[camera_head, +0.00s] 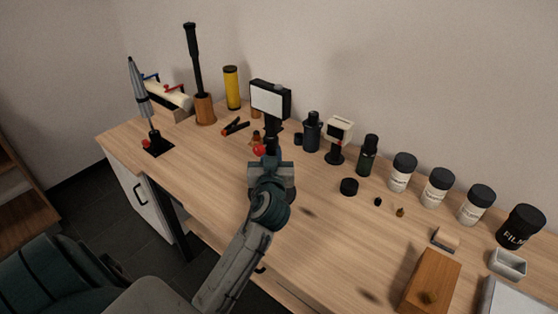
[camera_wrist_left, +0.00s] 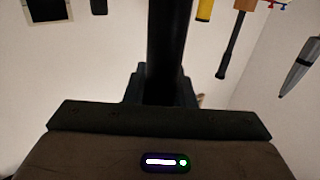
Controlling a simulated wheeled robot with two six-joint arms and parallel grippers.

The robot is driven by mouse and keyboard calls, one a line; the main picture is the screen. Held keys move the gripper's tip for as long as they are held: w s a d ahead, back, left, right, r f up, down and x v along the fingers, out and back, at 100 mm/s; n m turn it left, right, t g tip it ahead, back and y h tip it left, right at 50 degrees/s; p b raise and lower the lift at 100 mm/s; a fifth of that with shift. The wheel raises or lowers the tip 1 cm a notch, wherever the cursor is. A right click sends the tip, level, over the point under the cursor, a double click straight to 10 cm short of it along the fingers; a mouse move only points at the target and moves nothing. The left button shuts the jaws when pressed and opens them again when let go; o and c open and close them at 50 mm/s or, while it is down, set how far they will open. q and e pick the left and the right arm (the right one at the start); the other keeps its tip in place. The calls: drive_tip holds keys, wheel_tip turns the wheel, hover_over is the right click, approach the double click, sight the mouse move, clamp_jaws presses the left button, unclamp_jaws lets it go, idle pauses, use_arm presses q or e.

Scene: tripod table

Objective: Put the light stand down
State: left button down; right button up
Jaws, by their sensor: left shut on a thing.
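The light stand (camera_head: 270,102) has a white panel in a black frame on a dark stem. It appears upright over the middle of the table (camera_head: 215,160), in front of the back row of things. My left gripper (camera_head: 270,165) is shut on its dark stem. In the left wrist view the stem (camera_wrist_left: 166,45) passes between the fingers of my left gripper (camera_wrist_left: 160,92). The lower end of the stand is hidden behind my gripper, so I cannot tell whether it touches the table. My right gripper is not in view.
A grey pointed tool (camera_head: 139,92) on a black base, a black rod in a wooden holder (camera_head: 204,109) and a yellow tube (camera_head: 232,88) stand left. An orange-tipped clamp (camera_head: 236,126) lies near the stand. Bottles and jars (camera_head: 402,172) line the right. Bare wood lies in front.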

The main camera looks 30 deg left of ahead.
use_arm(q)
drive_tip(key=f, duration=0.1)
drive_tip(key=w+d+f, duration=0.1)
drive_tip(key=f, duration=0.1)
drive_tip(key=shift+w+d+f+p, duration=0.15)
drive_tip(key=shift+w+f+p, duration=0.15)
drive_tip(key=shift+w+p, duration=0.05)
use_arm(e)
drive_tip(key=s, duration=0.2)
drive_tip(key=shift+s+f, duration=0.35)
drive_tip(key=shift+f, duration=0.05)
use_arm(q)
drive_tip(key=c, duration=1.2)
unclamp_jaws()
drive_tip(key=shift+f, duration=0.1)
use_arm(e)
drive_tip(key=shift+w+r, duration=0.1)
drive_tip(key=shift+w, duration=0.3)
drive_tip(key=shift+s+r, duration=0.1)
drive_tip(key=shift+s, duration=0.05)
